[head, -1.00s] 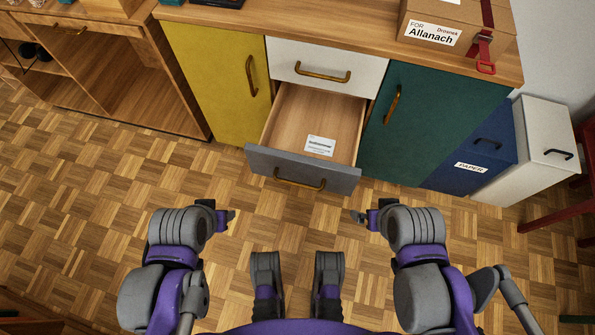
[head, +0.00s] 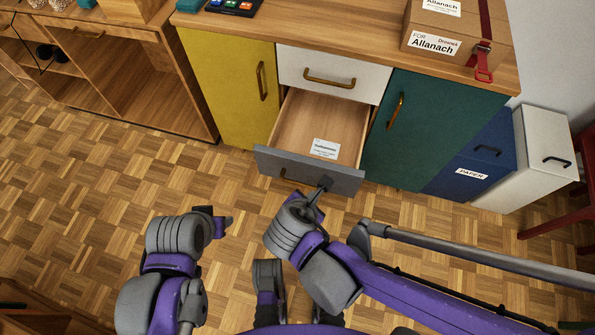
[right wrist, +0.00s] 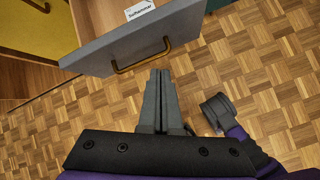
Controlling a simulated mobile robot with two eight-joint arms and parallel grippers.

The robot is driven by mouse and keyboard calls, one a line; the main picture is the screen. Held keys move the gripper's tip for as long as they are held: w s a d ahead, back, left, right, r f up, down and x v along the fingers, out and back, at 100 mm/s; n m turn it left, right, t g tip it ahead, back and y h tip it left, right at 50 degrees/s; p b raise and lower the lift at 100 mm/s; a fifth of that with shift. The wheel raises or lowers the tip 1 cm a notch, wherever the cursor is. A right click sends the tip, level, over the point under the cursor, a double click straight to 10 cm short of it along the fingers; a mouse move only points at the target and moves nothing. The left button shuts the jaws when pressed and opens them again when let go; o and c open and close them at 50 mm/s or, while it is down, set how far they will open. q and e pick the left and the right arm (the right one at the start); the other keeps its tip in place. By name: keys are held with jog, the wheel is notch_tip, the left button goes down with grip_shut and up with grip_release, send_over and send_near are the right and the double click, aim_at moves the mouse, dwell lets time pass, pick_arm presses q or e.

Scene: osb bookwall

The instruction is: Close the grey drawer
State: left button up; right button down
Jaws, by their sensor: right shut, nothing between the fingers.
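The grey drawer (head: 310,170) is pulled out from the cabinet, below a white drawer. A white label card (head: 325,149) lies inside it. Its brass handle shows in the right wrist view (right wrist: 142,58) and is partly hidden by my arm in the head view. My right gripper (head: 321,187) is shut and empty, close in front of the grey drawer's front; it also shows in the right wrist view (right wrist: 158,78), just below the handle. I cannot tell whether it touches. My left gripper (head: 226,225) is off to the left over the floor, too small to read its fingers.
A yellow door (head: 228,85) stands left of the drawers and a teal door (head: 425,125) right of them. A blue paper bin (head: 473,160) and a white bin (head: 535,160) are further right. A cardboard box (head: 462,60) sits on the counter. The parquet floor in front is open.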

jog(key=a+r+n+t, duration=0.1)
jog(key=a+n+t, duration=0.1)
jog(key=a+n, duration=0.35)
pick_arm(q)
jog(key=shift+s+a+f+b, duration=0.1)
jog(key=shift+f+b, duration=0.85)
jog(key=shift+f, duration=0.15)
jog(key=shift+a+f+b, duration=0.1)
jog(key=shift+f+b, duration=0.85)
jog(key=shift+f, duration=0.15)
pick_arm(e)
send_near(305, 165)
jog(key=shift+x, duration=3.05)
jog(key=shift+d, duration=0.1)
pick_arm(q)
notch_tip(305, 165, down, 2)
jog(key=shift+f+b, duration=0.2)
jog(key=shift+b, duration=0.85)
pick_arm(e)
jog(key=w+d, duration=0.3)
jog(key=w, duration=0.9)
jog(key=w+d, duration=0.4)
jog(key=w, duration=0.8)
jog(key=shift+d, duration=0.25)
jog(key=shift+w+d+r+n, duration=0.1)
jog(key=shift+w+r+n, duration=0.05)
jog(key=shift+n, duration=0.1)
